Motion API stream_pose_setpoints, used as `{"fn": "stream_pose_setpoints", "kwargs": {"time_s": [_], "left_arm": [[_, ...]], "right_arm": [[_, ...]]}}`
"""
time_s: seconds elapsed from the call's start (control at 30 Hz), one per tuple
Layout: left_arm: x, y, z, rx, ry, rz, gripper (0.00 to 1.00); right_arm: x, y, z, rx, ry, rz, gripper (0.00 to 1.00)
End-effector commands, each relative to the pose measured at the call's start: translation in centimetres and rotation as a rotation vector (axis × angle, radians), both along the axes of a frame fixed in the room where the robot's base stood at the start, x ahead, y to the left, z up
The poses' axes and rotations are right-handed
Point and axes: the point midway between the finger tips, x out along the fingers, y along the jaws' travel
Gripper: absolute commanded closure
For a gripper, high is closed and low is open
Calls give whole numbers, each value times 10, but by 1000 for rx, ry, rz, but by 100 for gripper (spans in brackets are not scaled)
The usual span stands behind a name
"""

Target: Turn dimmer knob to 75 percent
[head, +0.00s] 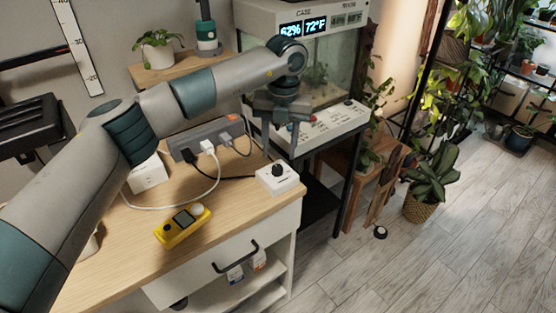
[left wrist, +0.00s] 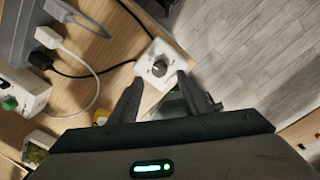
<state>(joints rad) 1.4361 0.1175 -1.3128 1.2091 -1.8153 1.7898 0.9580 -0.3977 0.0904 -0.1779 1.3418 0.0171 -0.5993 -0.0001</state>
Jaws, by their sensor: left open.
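The dimmer is a white box (head: 281,184) with a black knob (head: 277,170) on top, at the front right corner of the wooden bench top. In the left wrist view the knob (left wrist: 159,68) sits near the centre of the white box (left wrist: 150,53). My left gripper (head: 281,148) is above the dimmer, pointing down, with its fingers open and apart from the knob. In the left wrist view the open fingertips (left wrist: 160,83) appear to either side, just below the knob. The knob's scale marks are too small to read. My right gripper is not in view.
A grey power strip (head: 206,138) with plugs and cables lies behind the dimmer. A yellow meter (head: 183,226) lies on the bench (head: 128,246). A white control panel (head: 330,130) fronts the glass tank at the back.

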Motion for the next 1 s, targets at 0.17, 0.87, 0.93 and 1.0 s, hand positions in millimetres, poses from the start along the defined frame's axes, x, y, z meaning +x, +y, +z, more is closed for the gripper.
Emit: {"fn": "stream_pose_setpoints", "kwargs": {"time_s": [0.17, 0.87, 0.93, 1.0], "left_arm": [[0, 2, -29, 0, 2, 1, 57], [0, 3, -54, 0, 0, 0, 76], [0, 3, -54, 0, 0, 0, 93], [0, 3, -54, 0, 0, 0, 98]], "right_arm": [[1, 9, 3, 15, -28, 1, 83], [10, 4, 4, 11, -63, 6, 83], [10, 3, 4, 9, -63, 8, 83], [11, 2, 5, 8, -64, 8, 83]]}}
